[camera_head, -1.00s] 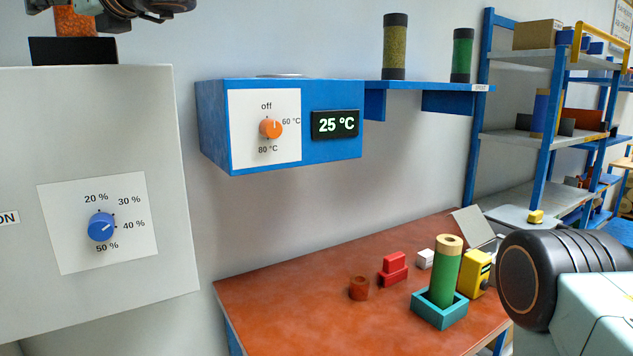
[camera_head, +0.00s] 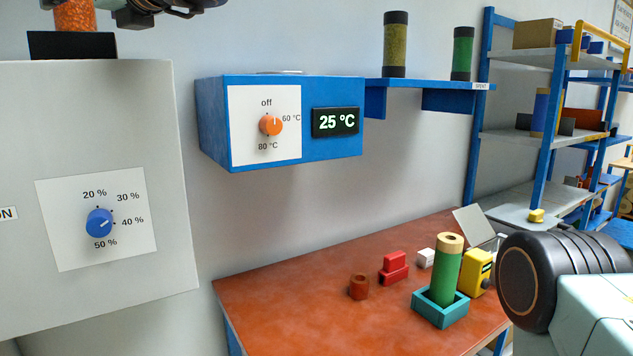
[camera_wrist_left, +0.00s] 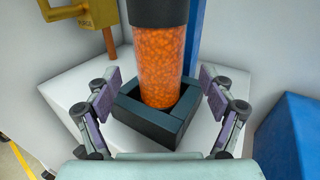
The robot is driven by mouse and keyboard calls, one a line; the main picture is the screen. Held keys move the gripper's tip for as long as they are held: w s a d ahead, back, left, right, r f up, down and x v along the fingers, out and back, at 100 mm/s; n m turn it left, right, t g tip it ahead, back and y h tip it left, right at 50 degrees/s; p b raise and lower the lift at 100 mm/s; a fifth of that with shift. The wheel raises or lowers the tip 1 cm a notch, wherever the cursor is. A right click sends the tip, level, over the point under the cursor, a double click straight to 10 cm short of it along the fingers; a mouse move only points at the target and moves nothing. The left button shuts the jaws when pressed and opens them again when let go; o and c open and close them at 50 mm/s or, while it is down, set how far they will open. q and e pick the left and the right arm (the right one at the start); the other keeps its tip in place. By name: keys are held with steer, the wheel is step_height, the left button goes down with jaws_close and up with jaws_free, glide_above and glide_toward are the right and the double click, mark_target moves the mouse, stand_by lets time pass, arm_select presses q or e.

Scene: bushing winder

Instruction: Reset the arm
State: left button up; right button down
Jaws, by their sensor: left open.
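My left gripper (camera_wrist_left: 160,92) is open in the left wrist view. Its fingers stand apart on either side of a black square holder (camera_wrist_left: 145,135). A clear cylinder of orange granules (camera_wrist_left: 160,68) with a black top stands upright in that holder, and the fingers do not appear closed on it. In the head view the cylinder (camera_head: 75,15) and holder (camera_head: 72,46) are on the grey cabinet at the top left, with part of my left arm to their right. My right arm's dark joint is at the right edge, but its gripper is out of view.
The grey cabinet (camera_head: 60,110) has a blue percentage dial (camera_head: 99,223). A blue heater box (camera_head: 335,148) reads 25 °C. The red-brown table (camera_head: 300,315) holds a green cylinder (camera_head: 446,270) in a teal holder (camera_head: 432,312), a red block (camera_head: 393,270) and a yellow device (camera_head: 476,272).

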arm_select(q)
steer(key=v, duration=0.3)
steer(key=shift+a+r, duration=0.1)
steer(key=x, duration=0.8)
steer(key=shift+w+a, duration=0.1)
steer(key=shift+a, duration=0.05)
steer(key=shift+r+p, duration=0.45)
steer(key=shift+p, duration=0.15)
steer(key=r+p, duration=0.2)
steer(key=p, duration=0.1)
steer(key=r+p, duration=0.1)
steer(key=shift+s+d+r, duration=0.15)
steer(key=shift+s+d, duration=0.15)
steer(key=shift+d, duration=0.05)
